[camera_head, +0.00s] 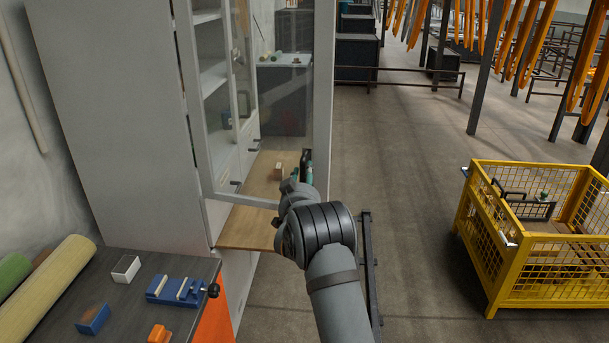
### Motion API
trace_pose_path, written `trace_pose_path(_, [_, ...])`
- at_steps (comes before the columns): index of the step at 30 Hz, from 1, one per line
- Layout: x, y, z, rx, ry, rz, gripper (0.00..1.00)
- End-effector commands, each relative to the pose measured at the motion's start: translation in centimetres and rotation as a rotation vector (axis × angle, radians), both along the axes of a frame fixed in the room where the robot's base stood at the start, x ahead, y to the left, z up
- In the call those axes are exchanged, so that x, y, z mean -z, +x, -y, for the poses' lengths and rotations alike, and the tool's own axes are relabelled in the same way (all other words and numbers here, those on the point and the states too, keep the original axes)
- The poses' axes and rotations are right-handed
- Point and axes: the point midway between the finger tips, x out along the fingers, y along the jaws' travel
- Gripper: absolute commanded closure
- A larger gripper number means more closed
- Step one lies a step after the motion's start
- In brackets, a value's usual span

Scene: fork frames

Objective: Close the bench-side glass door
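The tall grey cabinet (105,110) stands at the left, behind the bench. Its bench-side glass door (323,90) stands open, swung out to the right from the cabinet's near side. Its light frame surrounds clear glass, and the shelves and wooden board show through it. The second glass door (241,60), farther back, looks about flush with the cabinet front. My gripper (305,167) is at the lower right part of the open door, near its outer upright. My wrist hides most of it, so contact with the door and the finger opening are unclear.
A dark bench (60,300) at lower left carries a blue vise-like fixture (175,290), small blocks and rolls. A wooden board (238,226) juts from the cabinet below the door. A yellow mesh crate (540,298) stands at right. The floor between is clear.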

Motion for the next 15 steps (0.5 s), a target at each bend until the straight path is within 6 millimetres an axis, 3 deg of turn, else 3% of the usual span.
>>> trace_pose_path(12, [0.01, -0.02, -0.02, 0.000, 0.000, 0.000, 0.99])
trace_pose_path(15, [0.02, -0.02, -0.02, 0.000, 0.000, -0.001, 1.00])
